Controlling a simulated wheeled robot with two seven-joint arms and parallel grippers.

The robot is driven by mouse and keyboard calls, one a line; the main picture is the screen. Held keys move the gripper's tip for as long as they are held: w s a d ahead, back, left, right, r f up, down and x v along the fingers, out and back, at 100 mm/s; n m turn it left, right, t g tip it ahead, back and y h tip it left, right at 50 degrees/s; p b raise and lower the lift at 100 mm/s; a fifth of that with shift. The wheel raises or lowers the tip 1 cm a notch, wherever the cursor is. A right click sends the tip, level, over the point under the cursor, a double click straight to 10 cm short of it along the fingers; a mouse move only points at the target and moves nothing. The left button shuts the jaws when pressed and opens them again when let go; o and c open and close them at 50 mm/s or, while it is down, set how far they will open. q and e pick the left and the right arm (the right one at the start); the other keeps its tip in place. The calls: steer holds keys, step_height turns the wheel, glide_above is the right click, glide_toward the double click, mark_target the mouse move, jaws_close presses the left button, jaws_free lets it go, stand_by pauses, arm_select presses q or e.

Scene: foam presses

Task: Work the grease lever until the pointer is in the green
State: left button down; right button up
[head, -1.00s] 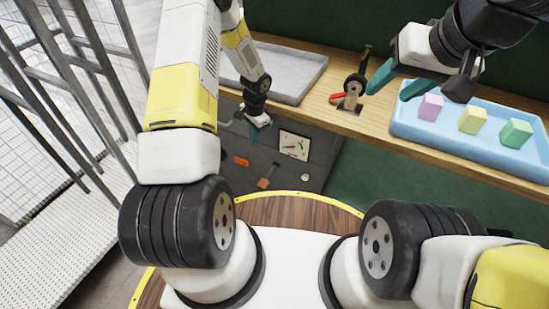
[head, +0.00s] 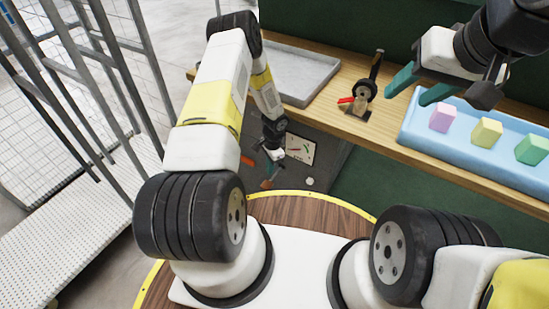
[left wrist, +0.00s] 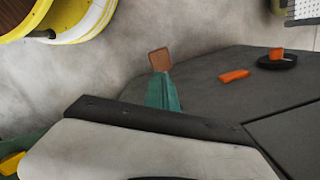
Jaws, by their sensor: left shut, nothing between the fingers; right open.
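A grey panel (head: 325,150) below the bench carries a white gauge (head: 302,149) and a brown-orange lever paddle (head: 266,184). The gauge has a green mark on its face; the pointer's exact reading is too small to tell. My left gripper (head: 271,168) is shut and empty, just above the paddle in the head view. In the left wrist view its teal fingers (left wrist: 162,92) point at the paddle (left wrist: 159,60), which shows just past the tips; whether they touch I cannot tell. My right gripper (head: 407,96) is open and empty above the bench.
An orange bar (left wrist: 234,75) and a black round fitting with an orange top (left wrist: 277,60) are on the panel. The bench holds a grey tray (head: 318,86), a small black device with a red lever (head: 362,92) and a blue tray (head: 415,130) with coloured blocks.

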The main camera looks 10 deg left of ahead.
mark_target(269, 183)
arm_select(q)
steer(key=shift+f, duration=0.15)
steer(key=shift+s+a+f, duration=0.15)
steer(key=shift+f, duration=1.55)
steer(key=shift+s+a+f, duration=0.1)
steer(key=shift+a+f, duration=0.05)
steer(key=shift+f, duration=1.5)
steer(key=shift+f, duration=2.2)
steer(key=shift+w+d+r, duration=0.3)
steer(key=shift+w+d, duration=0.2)
steer(key=shift+d, duration=0.1)
steer(key=shift+w+d+r, duration=0.25)
steer(key=shift+w+d, duration=0.2)
steer(key=shift+d, duration=0.15)
